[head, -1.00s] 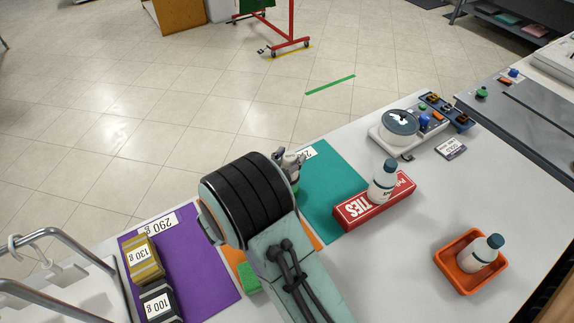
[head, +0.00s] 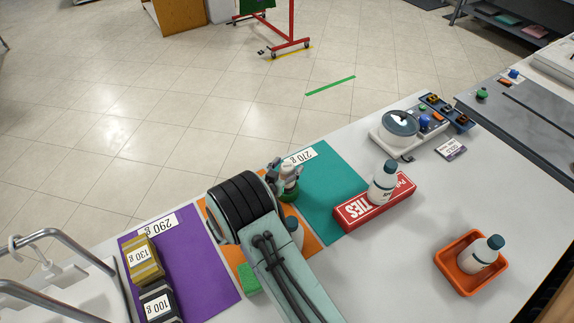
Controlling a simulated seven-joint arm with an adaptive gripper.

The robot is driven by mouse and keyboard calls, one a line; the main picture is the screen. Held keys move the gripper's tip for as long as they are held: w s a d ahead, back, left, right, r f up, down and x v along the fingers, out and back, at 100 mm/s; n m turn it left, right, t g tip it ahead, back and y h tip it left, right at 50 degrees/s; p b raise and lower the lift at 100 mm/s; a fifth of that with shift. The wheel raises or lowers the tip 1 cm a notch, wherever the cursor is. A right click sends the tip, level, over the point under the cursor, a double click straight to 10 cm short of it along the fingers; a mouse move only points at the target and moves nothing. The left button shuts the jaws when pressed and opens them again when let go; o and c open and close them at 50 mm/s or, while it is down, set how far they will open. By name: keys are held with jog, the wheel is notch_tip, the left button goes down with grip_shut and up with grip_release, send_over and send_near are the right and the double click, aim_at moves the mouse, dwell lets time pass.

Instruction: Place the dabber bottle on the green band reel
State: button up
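My gripper (head: 288,182) points down near the border of the orange and teal mats, partly behind my arm. A pale shape shows between or beside its fingers; I cannot tell whether it is a bottle or finger parts. A small green round thing (head: 288,196), probably the green band reel, shows directly under the fingers; contact is unclear. White bottles with dark teal caps are in view: one (head: 383,181) upright on the red ties box (head: 352,215), one (head: 482,254) in the orange tray (head: 459,282), and one (head: 294,227) on the orange mat, partly hidden by my arm.
The purple mat (head: 195,275) bears yellow (head: 144,262) and black (head: 158,302) weight blocks. A green block (head: 248,279) lies on the orange mat (head: 313,244). A scale (head: 400,128) stands at the back.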

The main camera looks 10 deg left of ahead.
jog(key=shift+r, duration=0.1)
jog(key=shift+s+a+r, duration=0.1)
jog(key=shift+s+r, duration=0.05)
jog(key=shift+s, duration=0.15)
jog(key=v, duration=1.1)
jog(key=s+d+r+m+g, duration=0.1)
jog(key=s+d+r+g, duration=0.15)
jog(key=d, duration=0.35)
jog(key=s+d+r+m+g+h, duration=0.1)
jog(key=d+g, duration=0.3)
jog(key=d, duration=0.3)
jog(key=s+d+r+m+g, duration=0.1)
jog(key=d+r+g, duration=0.15)
jog(key=d, duration=0.35)
jog(key=s+d+r+n+g+y, duration=0.1)
jog(key=s+r+n+g+y, duration=0.1)
jog(key=s, duration=0.7)
jog(key=s+d+r+n+g+y, duration=0.2)
jog(key=s+r+n+g+y, duration=0.1)
jog(key=s, duration=0.6)
jog(key=shift+s+n, duration=0.35)
jog(key=shift+n, duration=0.55)
jog(key=shift+d+r, duration=0.1)
